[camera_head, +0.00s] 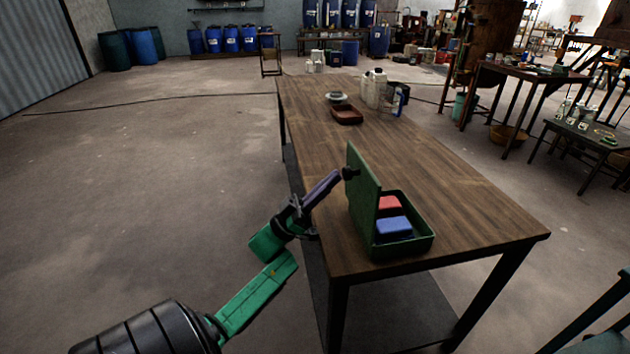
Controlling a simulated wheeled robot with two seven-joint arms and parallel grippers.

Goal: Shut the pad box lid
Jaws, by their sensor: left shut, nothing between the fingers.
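The green pad box (425,243) stands on the near end of the wooden table. It holds a red pad (389,203) and a blue pad (394,227). Its green lid (362,195) stands upright along the box's left side, so the box is open. My left gripper (349,173) is shut and empty at the lid's outer left face, near its upper part. I cannot tell whether the fingertips touch the lid. My right gripper is not in view.
The long wooden table (470,215) is clear to the right of the box. Farther back stand a brown tray (347,115), a small dish (336,98) and white jugs (376,89). Open floor lies to the left. A dark side table (585,143) stands at the right.

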